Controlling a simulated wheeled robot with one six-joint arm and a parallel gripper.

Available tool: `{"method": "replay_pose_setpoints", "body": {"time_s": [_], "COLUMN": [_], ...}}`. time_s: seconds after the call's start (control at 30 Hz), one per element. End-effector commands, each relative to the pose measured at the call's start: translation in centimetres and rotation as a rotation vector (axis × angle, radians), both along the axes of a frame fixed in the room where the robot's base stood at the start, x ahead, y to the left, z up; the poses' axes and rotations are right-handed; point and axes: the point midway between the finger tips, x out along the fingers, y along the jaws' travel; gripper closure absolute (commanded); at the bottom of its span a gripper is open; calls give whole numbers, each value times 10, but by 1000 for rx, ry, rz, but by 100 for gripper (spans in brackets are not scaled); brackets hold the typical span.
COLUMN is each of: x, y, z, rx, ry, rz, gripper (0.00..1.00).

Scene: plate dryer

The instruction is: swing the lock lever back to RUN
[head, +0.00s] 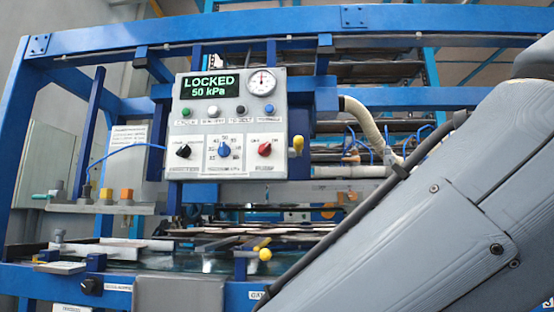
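A grey control panel (247,159) hangs on the blue frame, left of the picture's middle. Its display (209,88) reads LOCKED, 50 kPa. A short lever with a yellow knob (297,143) stands upright at the panel's right edge. A second yellow ball knob (264,254) sits lower, on the machine's front rail by a partly hidden label. No RUN marking is legible, so I cannot tell which of the two is the lock lever. My arm fills the right side, but my gripper is out of view.
The panel carries a gauge (261,82), several buttons, and black (183,151), blue (223,150) and red (264,149) knobs. Blue beams (180,40) cross above. A beige hose (368,121) runs right of the panel. A grey box (178,294) stands at the front.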

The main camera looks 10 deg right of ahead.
Motion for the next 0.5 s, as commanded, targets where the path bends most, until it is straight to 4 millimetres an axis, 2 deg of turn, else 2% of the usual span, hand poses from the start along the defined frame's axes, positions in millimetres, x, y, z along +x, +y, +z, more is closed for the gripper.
{"method": "replay_pose_setpoints", "body": {"time_s": [0.03, 0.13, 0.5], "x": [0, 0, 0], "y": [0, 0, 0], "z": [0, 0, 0], "rx": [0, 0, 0], "ry": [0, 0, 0], "rz": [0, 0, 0], "gripper": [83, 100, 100]}}
